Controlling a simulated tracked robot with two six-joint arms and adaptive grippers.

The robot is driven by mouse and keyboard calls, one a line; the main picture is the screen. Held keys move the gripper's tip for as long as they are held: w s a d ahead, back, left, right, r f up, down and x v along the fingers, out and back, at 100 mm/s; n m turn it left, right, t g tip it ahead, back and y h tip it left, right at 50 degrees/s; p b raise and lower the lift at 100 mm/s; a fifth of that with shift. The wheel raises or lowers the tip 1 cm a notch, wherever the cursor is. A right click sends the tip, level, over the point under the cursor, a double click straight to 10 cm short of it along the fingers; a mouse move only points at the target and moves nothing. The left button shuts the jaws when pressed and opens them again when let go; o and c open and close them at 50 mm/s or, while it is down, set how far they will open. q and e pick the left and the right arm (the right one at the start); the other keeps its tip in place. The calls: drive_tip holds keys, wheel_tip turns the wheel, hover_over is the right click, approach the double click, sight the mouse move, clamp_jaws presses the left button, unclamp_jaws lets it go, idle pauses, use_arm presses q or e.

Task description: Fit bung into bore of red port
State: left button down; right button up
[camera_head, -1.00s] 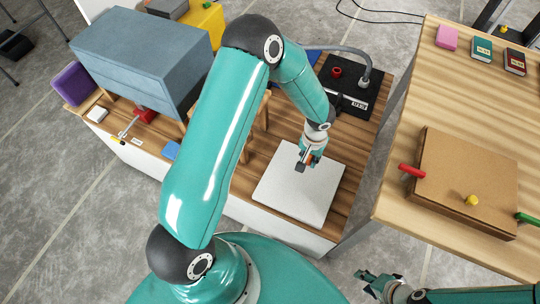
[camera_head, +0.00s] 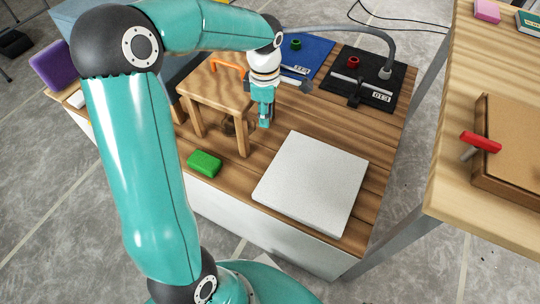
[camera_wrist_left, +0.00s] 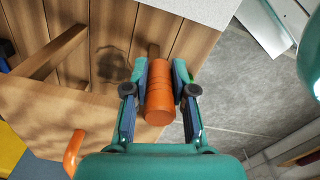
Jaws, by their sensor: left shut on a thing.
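My left gripper (camera_head: 265,118) is shut on an orange cylindrical bung (camera_wrist_left: 160,95), which lies between its two fingers in the left wrist view. In the head view the gripper points down beside the right edge of the wooden stool, and the bung cannot be made out there. The red port (camera_head: 353,62) stands on a black board (camera_head: 375,93) at the back right of the plank table, to the right of and behind my gripper, well apart from it. Its bore is too small to see into. My right gripper is not in view.
The wooden stool (camera_head: 218,88) bears an orange handle (camera_head: 228,66). A blue board (camera_head: 318,52) carries a green port (camera_head: 296,44). A grey hose arches to the black board's fitting (camera_head: 385,72). A white slab (camera_head: 312,180) and green block (camera_head: 205,163) lie in front.

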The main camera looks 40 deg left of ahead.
use_arm(q)
drive_tip(key=b, duration=0.4)
hover_over(267, 161)
wheel_tip(267, 161, down, 14)
drive_tip(key=shift+s+f, duration=0.1)
drive_tip(key=shift+f, duration=0.05)
drive_tip(key=shift+f+b, duration=0.5)
drive_tip(key=shift+f, duration=1.6)
drive_tip(key=shift+f, duration=0.15)
drive_tip(key=c, duration=1)
unclamp_jaws()
drive_tip(key=shift+o, duration=0.2)
